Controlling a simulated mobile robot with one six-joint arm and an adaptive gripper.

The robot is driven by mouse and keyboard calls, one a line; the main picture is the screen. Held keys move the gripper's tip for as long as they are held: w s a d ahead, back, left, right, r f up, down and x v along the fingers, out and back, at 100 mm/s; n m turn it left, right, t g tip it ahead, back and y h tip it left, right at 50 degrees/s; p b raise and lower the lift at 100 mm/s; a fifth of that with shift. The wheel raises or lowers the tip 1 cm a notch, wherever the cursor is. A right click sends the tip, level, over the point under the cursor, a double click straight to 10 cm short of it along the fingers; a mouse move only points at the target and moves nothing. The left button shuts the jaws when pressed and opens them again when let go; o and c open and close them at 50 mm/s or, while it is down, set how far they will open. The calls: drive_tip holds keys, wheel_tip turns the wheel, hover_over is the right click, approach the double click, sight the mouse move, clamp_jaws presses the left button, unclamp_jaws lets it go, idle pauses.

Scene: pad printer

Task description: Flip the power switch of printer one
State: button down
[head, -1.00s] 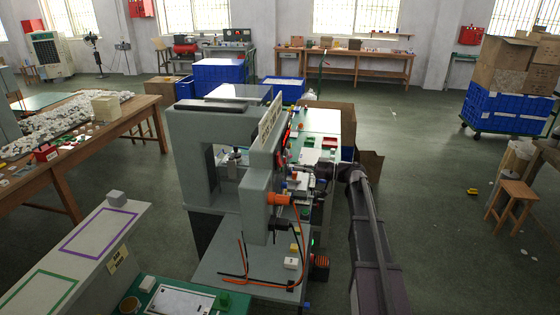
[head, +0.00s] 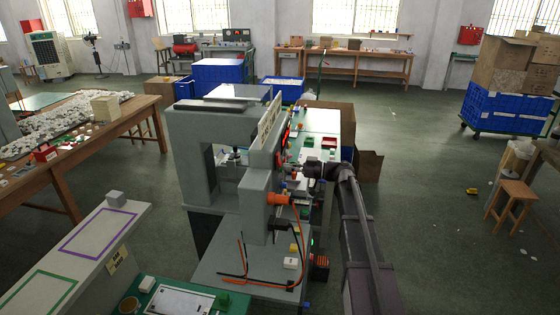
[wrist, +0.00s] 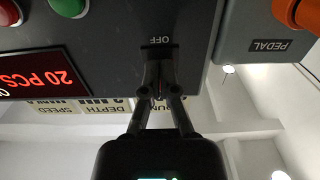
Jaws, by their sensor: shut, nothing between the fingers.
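The grey pad printer (head: 205,125) stands in the middle of the head view, its control panel facing right. In the wrist view, which is upside down, the dark panel (wrist: 115,35) carries an OFF label (wrist: 160,41). My gripper (wrist: 157,72) is shut and empty, its fingertips right at the panel beside that label. The power switch itself cannot be made out; the fingers seem to cover that spot. I cannot tell whether they touch it. In the head view my arm comes in from the right, and the fingertips are hard to make out.
In the wrist view a red counter display (wrist: 38,72), a green button (wrist: 70,6) and a PEDAL box (wrist: 262,38) with an orange plug lie around the gripper. In the head view, orange and black cables (head: 262,283) hang at the printer's front.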

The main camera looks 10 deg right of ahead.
drive_tip(key=shift+w+a, duration=0.15)
drive_tip(key=shift+a, duration=0.35)
drive_tip(key=shift+v, duration=2.05)
drive_tip(key=shift+d, duration=0.1)
drive_tip(key=v, duration=1.1)
drive_tip(key=shift+d, duration=0.35)
drive_tip(key=shift+s+a, duration=0.1)
drive_tip(key=shift+s, duration=0.1)
